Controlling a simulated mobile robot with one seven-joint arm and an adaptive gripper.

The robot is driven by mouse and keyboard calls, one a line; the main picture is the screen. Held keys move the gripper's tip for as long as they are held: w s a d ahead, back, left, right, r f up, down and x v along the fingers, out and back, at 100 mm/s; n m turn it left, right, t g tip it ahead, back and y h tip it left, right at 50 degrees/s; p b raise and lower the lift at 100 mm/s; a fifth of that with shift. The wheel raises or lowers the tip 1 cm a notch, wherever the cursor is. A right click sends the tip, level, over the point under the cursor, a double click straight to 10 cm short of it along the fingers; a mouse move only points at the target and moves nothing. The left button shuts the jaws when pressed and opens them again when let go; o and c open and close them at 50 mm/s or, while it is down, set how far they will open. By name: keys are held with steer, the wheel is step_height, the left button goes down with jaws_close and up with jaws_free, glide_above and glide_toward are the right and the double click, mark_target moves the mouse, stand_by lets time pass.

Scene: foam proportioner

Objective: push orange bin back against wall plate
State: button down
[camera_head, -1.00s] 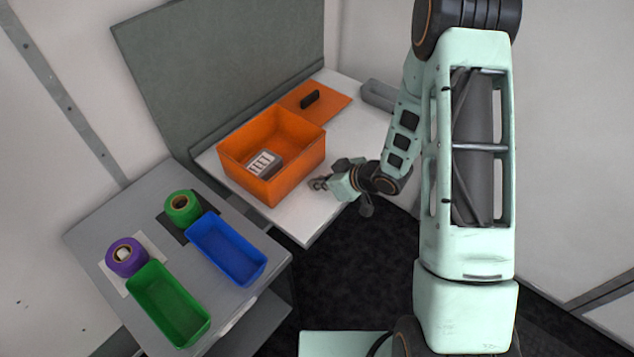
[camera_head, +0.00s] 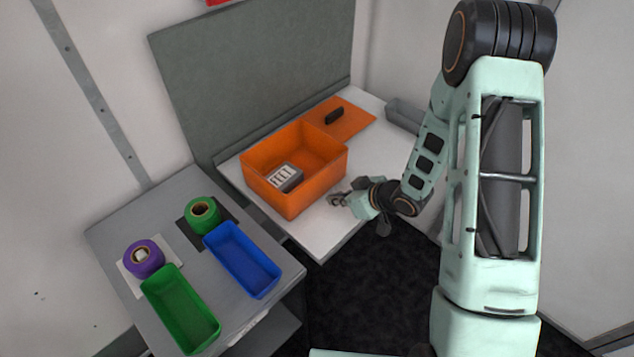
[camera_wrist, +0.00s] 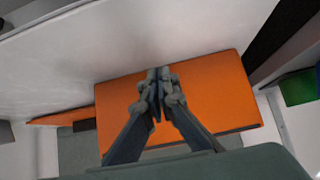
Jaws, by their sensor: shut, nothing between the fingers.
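The orange bin (camera_head: 316,186) stands on the white table, with a grey-and-white item (camera_head: 285,178) inside it. A grey upright wall plate (camera_head: 255,75) rises behind the table; whether the bin touches it cannot be told. My gripper (camera_head: 335,199) is shut and empty, low over the table at the bin's front right side. In the wrist view my gripper's closed fingertips (camera_wrist: 159,74) overlap the bin's orange wall (camera_wrist: 215,85); contact cannot be told.
An orange lid (camera_head: 352,124) with a black handle lies behind the bin. On the grey table (camera_head: 222,318) at left are a blue tray (camera_head: 242,262), a green tray (camera_head: 180,308), a green roll (camera_head: 202,214) and a purple roll (camera_head: 143,259). A grey block (camera_head: 404,114) lies at the back right.

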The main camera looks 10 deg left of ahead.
mark_target(320, 186)
steer(key=shift+w+a+r, duration=0.1)
steer(key=shift+w+a, duration=1.5)
steer(key=shift+a, duration=0.45)
steer(key=shift+w+a+f, duration=0.1)
steer(key=shift+w+a, duration=1.45)
steer(key=shift+a, duration=0.5)
steer(key=shift+w+a+r, duration=0.1)
steer(key=shift+w+a, duration=1.5)
steer(key=shift+a, duration=0.45)
steer(key=shift+s+d+b, duration=0.1)
steer(key=shift+s+d, duration=0.85)
steer(key=shift+d, duration=0.25)
steer(key=shift+s+d+b, duration=0.1)
steer(key=shift+s+d, duration=0.8)
steer(key=shift+d, duration=0.35)
steer(key=shift+s+d+b, duration=0.1)
steer(key=shift+s+d, duration=0.85)
steer(key=shift+d, duration=0.25)
steer(key=shift+w, duration=0.1)
